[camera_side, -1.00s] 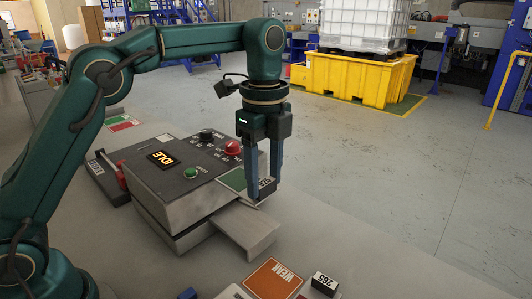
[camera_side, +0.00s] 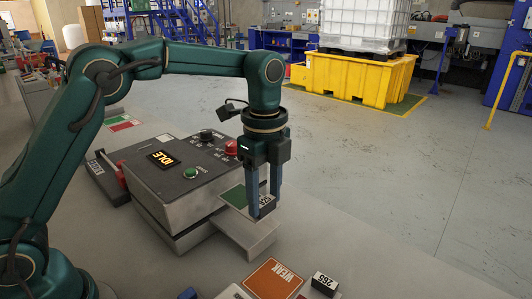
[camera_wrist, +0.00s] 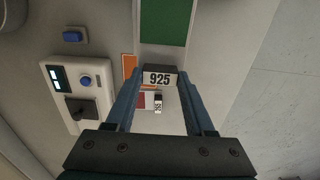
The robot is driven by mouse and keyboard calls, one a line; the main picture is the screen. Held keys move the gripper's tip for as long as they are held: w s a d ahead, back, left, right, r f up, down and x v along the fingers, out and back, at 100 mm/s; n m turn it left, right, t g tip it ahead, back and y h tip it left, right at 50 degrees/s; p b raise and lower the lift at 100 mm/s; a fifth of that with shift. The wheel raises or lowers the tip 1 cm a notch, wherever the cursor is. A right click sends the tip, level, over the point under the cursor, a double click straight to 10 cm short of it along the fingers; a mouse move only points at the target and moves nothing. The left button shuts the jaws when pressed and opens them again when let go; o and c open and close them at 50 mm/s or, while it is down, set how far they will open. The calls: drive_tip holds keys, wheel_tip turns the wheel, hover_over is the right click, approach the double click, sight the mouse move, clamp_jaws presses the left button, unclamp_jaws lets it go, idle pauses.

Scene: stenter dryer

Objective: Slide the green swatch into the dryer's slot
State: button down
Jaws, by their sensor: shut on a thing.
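My gripper (camera_side: 262,208) is shut on the dark block labelled 925 (camera_wrist: 160,78), which is fixed at the end of the green swatch (camera_side: 232,196). The swatch's green face also shows in the wrist view (camera_wrist: 166,22), extending away from the block. The gripper holds it just above the metal ledge (camera_side: 250,238) on the near right side of the dryer (camera_side: 180,188). The dryer is a grey box with a lit display reading IDLE. The slot itself cannot be made out, and I cannot tell whether the swatch touches the ledge.
An orange swatch marked WEAK (camera_side: 272,278) and a block marked 265 (camera_side: 324,284) lie at the front. A red button (camera_side: 232,147) and a green button (camera_side: 190,172) stand on the dryer's top. The bench right of the ledge is clear.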

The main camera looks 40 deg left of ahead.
sight(233, 192)
drive_tip(key=shift+a+f, duration=0.1)
drive_tip(key=shift+f, duration=2.65)
drive_tip(key=shift+a, duration=0.15)
drive_tip(key=shift+a, duration=0.95)
drive_tip(key=shift+a, duration=0.1)
drive_tip(key=shift+a, duration=1.4)
drive_tip(key=shift+a, duration=0.2)
drive_tip(key=shift+a, duration=1.1)
drive_tip(key=shift+a, duration=0.25)
